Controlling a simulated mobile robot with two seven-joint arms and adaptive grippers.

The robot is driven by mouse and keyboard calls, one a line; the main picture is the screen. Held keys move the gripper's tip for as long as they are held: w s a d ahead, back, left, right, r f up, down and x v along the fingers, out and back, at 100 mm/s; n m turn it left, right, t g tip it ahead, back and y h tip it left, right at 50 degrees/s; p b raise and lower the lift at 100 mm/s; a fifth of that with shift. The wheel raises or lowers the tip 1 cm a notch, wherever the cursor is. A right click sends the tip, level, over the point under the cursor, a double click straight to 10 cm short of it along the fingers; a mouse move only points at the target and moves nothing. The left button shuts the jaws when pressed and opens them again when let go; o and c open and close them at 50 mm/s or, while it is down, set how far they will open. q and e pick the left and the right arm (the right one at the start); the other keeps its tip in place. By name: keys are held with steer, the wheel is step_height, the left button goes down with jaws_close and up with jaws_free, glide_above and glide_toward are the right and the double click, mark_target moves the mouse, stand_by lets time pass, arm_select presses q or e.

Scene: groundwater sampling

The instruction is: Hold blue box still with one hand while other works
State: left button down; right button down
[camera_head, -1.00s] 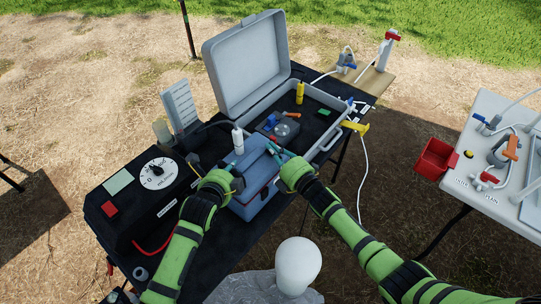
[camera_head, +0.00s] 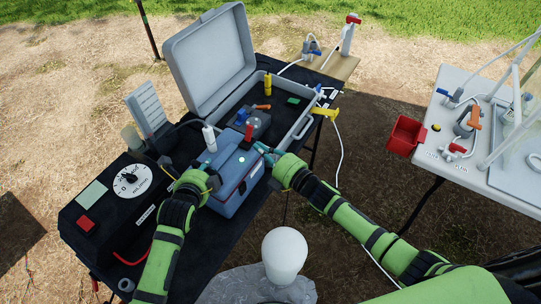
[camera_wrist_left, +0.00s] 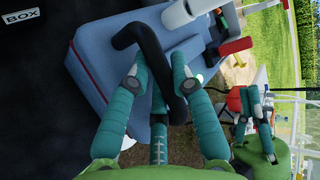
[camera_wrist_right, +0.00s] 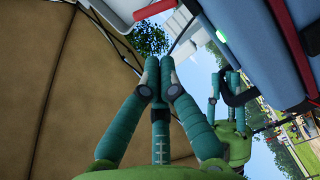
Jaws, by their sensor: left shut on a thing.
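The blue box (camera_head: 232,200) stands upright on the black table in front of the open grey case. My left gripper (camera_head: 213,180) is at its left end, shut on a black handle (camera_wrist_left: 152,50) of the box, as the left wrist view shows. A white cylinder (camera_head: 210,138) and a red upright piece (camera_head: 248,131) show at the back edge of the box. My right gripper (camera_head: 267,155) is beside the box's right end. In the right wrist view its fingertips (camera_wrist_right: 160,68) are together and empty, apart from the box (camera_wrist_right: 270,50).
The open grey case (camera_head: 208,60) stands behind the box, with a yellow item and a valve unit. A black device with a dial (camera_head: 132,180) is at the left. A red bin (camera_head: 405,135) hangs at the right table.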

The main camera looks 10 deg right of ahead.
arm_select(q)
steer(key=shift+f, duration=0.1)
arm_select(e)
steer(key=v, duration=0.4)
steer(key=shift+s+d+r, duration=0.1)
steer(key=shift+r, duration=0.05)
arm_select(q)
steer(key=c, duration=1)
jaws_free()
